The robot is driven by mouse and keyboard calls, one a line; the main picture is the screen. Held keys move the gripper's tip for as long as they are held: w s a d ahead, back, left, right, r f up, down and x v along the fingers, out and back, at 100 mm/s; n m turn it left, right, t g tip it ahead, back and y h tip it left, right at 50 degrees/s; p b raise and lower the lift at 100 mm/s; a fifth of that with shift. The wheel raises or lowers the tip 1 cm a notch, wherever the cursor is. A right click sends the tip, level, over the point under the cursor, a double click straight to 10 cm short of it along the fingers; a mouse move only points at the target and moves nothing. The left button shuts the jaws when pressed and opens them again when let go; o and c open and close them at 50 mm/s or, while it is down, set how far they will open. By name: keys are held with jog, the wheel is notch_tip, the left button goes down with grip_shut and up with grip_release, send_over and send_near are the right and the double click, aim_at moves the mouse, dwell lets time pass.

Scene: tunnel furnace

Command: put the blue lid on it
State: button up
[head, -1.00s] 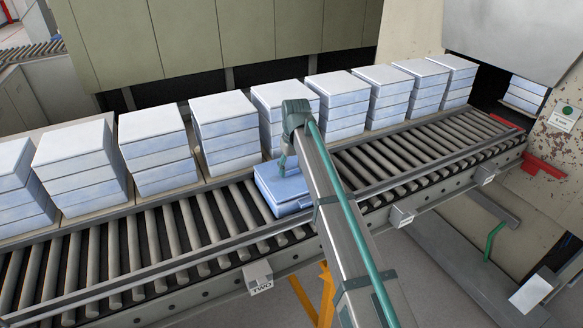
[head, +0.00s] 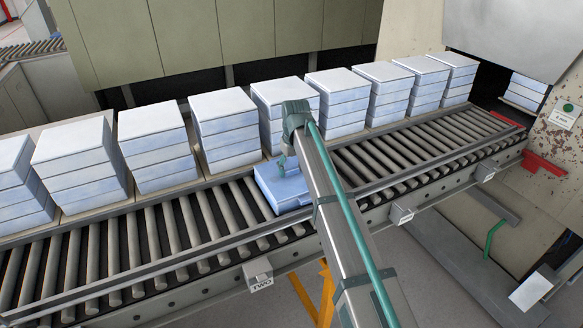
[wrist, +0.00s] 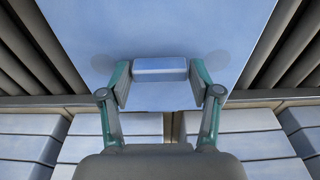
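The blue lid (head: 274,187) is a flat blue slab lying level at the roller conveyor, just in front of the row of stacks. In the wrist view the lid (wrist: 220,25) fills the upper middle, with a raised block handle (wrist: 160,68) on it. In the head view my gripper (head: 285,166) reaches down onto the lid, and my arm hides the lid's right part. I cannot tell what lies directly under the lid.
Several stacks of pale blue boxes with white tops (head: 226,135) stand in a row behind the roller conveyor (head: 150,245). The rollers left and right of the lid are clear. The furnace opening (head: 497,90) is at the back right, with a red bar (head: 543,164) beside it.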

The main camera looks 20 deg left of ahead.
jog(key=o, duration=0.3)
jog(key=r, duration=0.8)
jog(key=s+d+r, duration=0.1)
jog(key=r, duration=0.3)
jog(key=shift+f, duration=0.1)
